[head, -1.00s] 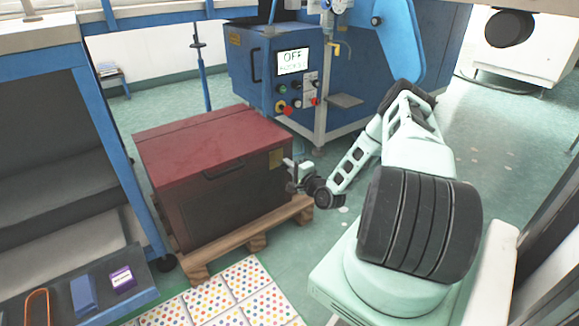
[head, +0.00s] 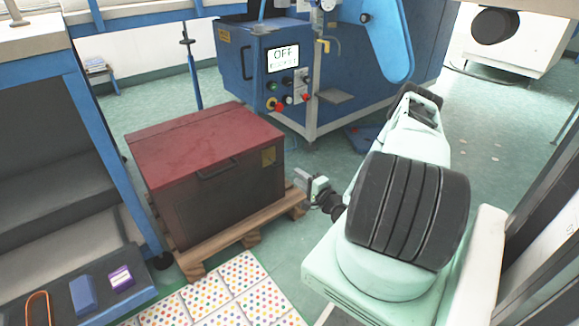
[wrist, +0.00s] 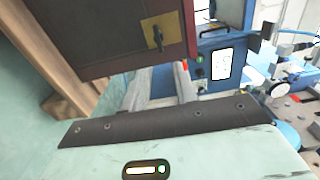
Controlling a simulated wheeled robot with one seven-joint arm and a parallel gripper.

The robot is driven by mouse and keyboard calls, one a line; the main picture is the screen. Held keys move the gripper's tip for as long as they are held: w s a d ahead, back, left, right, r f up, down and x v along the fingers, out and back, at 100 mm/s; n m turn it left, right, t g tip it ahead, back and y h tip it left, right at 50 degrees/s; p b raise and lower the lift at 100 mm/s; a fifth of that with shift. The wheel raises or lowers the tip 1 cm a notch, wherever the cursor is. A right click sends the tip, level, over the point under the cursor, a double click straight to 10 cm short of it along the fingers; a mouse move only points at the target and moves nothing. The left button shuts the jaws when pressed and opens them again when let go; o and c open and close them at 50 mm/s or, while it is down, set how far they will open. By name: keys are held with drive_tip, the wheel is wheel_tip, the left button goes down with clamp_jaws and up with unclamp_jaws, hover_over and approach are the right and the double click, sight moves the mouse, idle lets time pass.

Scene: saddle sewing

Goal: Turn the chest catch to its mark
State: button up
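The chest (head: 215,195) has a red lid and a dark brown body, and its lid is shut. Its catch is a small dark lever (wrist: 157,38) on a square brass plate (wrist: 163,33) in the wrist view, roughly upright there. In the head view the brass plate (head: 268,156) shows on the chest's right front, but the lever is too small to read. My gripper (head: 303,180) is right of the chest and lower than the plate, apart from it. In the wrist view its two grey fingers (wrist: 162,88) stand apart with nothing between them.
The chest rests on a wooden pallet (head: 220,260). A blue machine (head: 235,70) with a screen and buttons stands behind. A blue-framed rack (head: 95,150) is at left, and a dotted mat (head: 215,290) lies in front. Green floor is free between chest and arm.

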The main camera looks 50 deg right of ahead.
drive_tip(key=p+v, duration=0.1)
drive_tip(key=v, duration=0.5)
drive_tip(key=shift+s, duration=0.3)
drive_tip(key=shift+a, duration=0.15)
